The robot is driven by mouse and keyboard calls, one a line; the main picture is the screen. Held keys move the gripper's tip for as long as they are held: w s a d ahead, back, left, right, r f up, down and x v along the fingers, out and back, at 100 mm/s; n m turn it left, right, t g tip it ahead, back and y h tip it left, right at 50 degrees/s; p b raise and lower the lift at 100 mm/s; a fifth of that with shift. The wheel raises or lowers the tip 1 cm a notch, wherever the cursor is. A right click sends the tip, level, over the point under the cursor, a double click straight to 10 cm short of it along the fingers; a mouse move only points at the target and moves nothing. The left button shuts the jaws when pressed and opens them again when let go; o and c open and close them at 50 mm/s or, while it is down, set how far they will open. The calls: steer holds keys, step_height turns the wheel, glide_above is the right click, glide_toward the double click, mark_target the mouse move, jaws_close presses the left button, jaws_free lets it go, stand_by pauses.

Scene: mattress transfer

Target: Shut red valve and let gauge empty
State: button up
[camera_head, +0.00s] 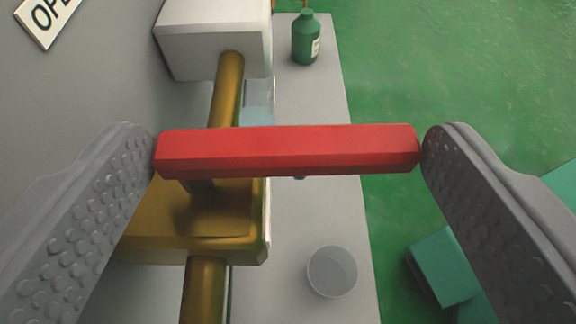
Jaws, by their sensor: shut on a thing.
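The red valve handle (288,150) is a straight red bar lying crosswise in the middle of the view. My gripper (288,148) has one finger at each end of the bar and is shut on it lengthwise. The bar sits over a brass valve body (215,228). A brass pipe (226,90) runs from the body up to a white box (213,40), and another pipe section (203,290) continues below. The bar lies across the pipe's line. No gauge face shows in this view.
A white shelf (310,230) runs beside the pipe, with a green bottle (306,40) and a clear cup (332,271). A grey wall (90,100) with a partly cut-off sign (45,18) is at left. Green floor (450,70) and teal blocks (445,268) are at right.

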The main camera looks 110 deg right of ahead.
steer(key=o, duration=1.3)
steer(key=shift+a, duration=0.2)
steer(key=shift+o, duration=0.2)
steer(key=p+v, duration=0.2)
steer(key=v, duration=1.1)
steer(key=shift+a, duration=0.3)
steer(key=shift+w+r, duration=0.1)
steer(key=shift+w, duration=0.05)
